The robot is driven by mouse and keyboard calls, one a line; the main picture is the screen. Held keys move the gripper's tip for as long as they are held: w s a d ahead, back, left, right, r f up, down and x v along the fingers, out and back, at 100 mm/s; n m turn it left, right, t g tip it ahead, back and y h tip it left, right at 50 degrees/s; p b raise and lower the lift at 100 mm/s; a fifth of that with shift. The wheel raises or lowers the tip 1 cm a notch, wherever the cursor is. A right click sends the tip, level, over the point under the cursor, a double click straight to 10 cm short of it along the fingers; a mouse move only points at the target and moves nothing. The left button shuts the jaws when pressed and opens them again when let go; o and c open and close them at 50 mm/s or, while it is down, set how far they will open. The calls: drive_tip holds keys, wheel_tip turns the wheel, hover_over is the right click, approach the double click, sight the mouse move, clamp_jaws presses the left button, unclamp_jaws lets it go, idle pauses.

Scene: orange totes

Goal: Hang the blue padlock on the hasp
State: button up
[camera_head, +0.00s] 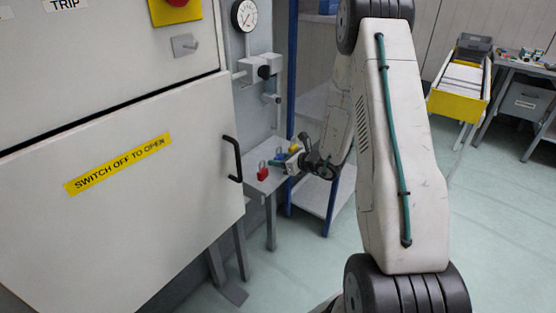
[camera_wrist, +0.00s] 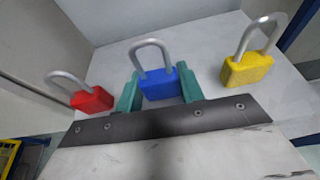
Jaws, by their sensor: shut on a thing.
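The blue padlock (camera_wrist: 160,84) stands upright between the two teal fingers of my gripper (camera_wrist: 159,88), with its grey shackle up and free. My gripper is shut on its blue body. In the head view the blue padlock (camera_head: 277,162) is small, at the tip of my gripper (camera_head: 284,164), over the grey shelf. I cannot tell whether it touches the shelf. A small grey metal fitting (camera_head: 184,45) on the upper cabinet panel may be the hasp; its detail is too small to be sure.
A red padlock (camera_wrist: 92,100) stands to the left of the blue one and a yellow padlock (camera_wrist: 247,68) to the right, both on the grey shelf (camera_wrist: 205,62). The cabinet door (camera_head: 120,200) with a black handle (camera_head: 234,158) is beside the shelf. Open floor lies right.

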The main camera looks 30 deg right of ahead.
drive_tip(key=shift+r, duration=2.3)
drive_tip(key=s+d, duration=0.3)
drive_tip(key=s, duration=0.6)
drive_tip(key=shift+s+d, duration=0.15)
drive_tip(key=shift+d, duration=0.05)
